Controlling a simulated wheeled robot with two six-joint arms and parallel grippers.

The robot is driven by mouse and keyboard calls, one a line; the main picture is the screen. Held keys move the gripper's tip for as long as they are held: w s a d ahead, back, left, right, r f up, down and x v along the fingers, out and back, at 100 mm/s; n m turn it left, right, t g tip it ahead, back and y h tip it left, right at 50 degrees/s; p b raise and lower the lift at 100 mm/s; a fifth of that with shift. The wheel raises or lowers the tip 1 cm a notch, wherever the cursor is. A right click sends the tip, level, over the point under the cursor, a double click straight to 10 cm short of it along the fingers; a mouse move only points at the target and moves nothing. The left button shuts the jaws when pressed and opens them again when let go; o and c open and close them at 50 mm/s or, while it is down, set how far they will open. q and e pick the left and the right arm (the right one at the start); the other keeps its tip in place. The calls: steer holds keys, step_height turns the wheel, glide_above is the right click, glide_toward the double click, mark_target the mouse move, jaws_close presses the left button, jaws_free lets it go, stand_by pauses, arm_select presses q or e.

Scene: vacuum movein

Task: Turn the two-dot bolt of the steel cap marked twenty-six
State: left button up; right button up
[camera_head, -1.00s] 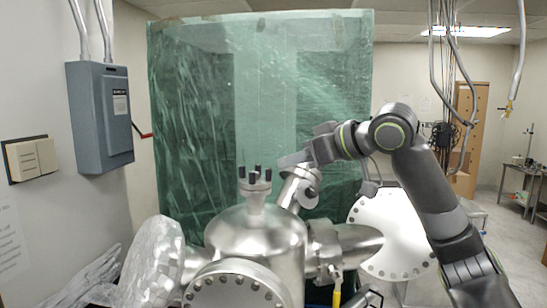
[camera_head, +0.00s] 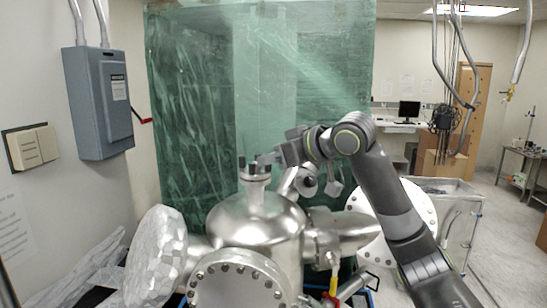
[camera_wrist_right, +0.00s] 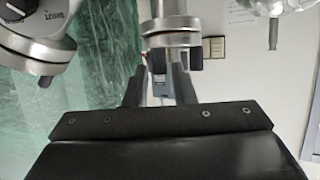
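A steel cap (camera_head: 255,180) with several dark upright bolts tops the narrow neck of the steel vessel (camera_head: 250,215). My right gripper (camera_head: 262,161) comes in from the right, level with these bolts. In the right wrist view the cap's flange (camera_wrist_right: 168,42) is above the gripper fingers (camera_wrist_right: 160,88), which stand apart. A dark bolt (camera_wrist_right: 157,62) hangs from the flange, apparently between the fingertips; contact cannot be told. Another steel cap (camera_wrist_right: 42,42) at upper left carries small, unclear lettering. No number twenty-six or two-dot mark is readable. My left gripper is not in view.
A tilted side port (camera_head: 289,183) stands close under my right gripper. A foil-wrapped part (camera_head: 156,258) is at left and a large bolted disc (camera_head: 385,222) at right. A green plastic curtain (camera_head: 330,75) hangs behind. A grey wall box (camera_head: 98,100) is at left.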

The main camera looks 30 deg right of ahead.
jaws_close()
steer(key=shift+n+y, duration=0.3)
steer(key=n+g+y, duration=0.2)
steer(key=n+g, duration=0.1)
steer(key=n, duration=0.1)
steer(key=n+g+y, duration=0.3)
steer(key=n+g, duration=0.1)
steer(key=w+n+g+y, duration=0.1)
steer(key=n+g+y, duration=0.1)
steer(key=n+g, duration=0.1)
steer(key=shift+w+d+r+n+g, duration=0.1)
steer(key=shift+d+n+g, duration=0.3)
steer(key=shift+g, duration=0.1)
steer(key=shift+n, duration=0.3)
